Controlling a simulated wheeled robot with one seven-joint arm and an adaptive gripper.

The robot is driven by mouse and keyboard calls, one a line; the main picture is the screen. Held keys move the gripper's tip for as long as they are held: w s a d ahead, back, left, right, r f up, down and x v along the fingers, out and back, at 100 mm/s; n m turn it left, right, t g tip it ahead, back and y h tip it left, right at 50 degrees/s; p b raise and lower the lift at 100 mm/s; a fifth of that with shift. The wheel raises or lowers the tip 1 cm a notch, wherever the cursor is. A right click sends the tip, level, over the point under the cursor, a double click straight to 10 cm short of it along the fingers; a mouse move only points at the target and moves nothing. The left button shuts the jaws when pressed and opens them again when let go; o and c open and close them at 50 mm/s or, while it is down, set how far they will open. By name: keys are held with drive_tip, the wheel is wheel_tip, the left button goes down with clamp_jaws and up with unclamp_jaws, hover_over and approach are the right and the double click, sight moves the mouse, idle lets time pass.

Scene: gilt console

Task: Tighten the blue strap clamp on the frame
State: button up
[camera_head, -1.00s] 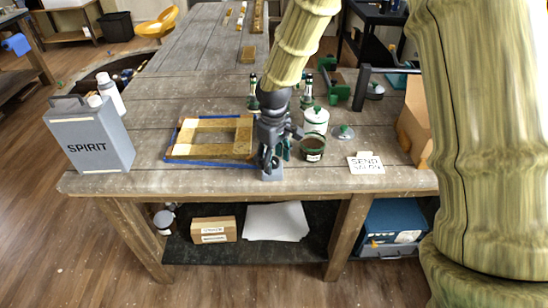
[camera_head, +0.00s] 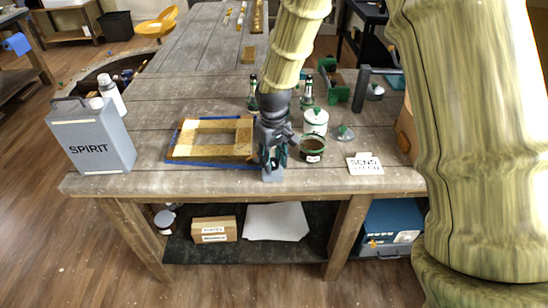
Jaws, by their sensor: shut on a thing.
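The wooden frame (camera_head: 213,121) lies flat on the left half of the workbench. The blue strap (camera_head: 200,162) runs around its outer edge and shows along the near and left sides. My gripper (camera_head: 271,168) points down at the bench's front edge, just right of the frame's near right corner. It is shut on a small grey block-like part (camera_head: 272,177), which I take to be the strap's clamp. The fingers and wrist hide most of this part and the strap's right end.
A grey SPIRIT can (camera_head: 90,137) stands left of the frame. A brown jar (camera_head: 312,148), a white lidded pot (camera_head: 315,121) and a small sign (camera_head: 364,164) are to the right. Green bottles (camera_head: 307,91) stand behind my gripper. The bench's front strip is clear.

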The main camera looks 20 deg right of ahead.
sight(273, 162)
drive_tip(key=m+p, duration=0.1)
drive_tip(key=m, duration=0.4)
drive_tip(key=shift+a+m+p, duration=0.1)
drive_tip(key=shift+m+p, duration=0.2)
drive_tip(key=shift+p, duration=0.1)
idle(0.4)
drive_tip(key=o, duration=1)
drive_tip(key=shift+o, duration=0.2)
drive_tip(key=shift+r, duration=0.1)
wheel_tip(273, 162, up, 12)
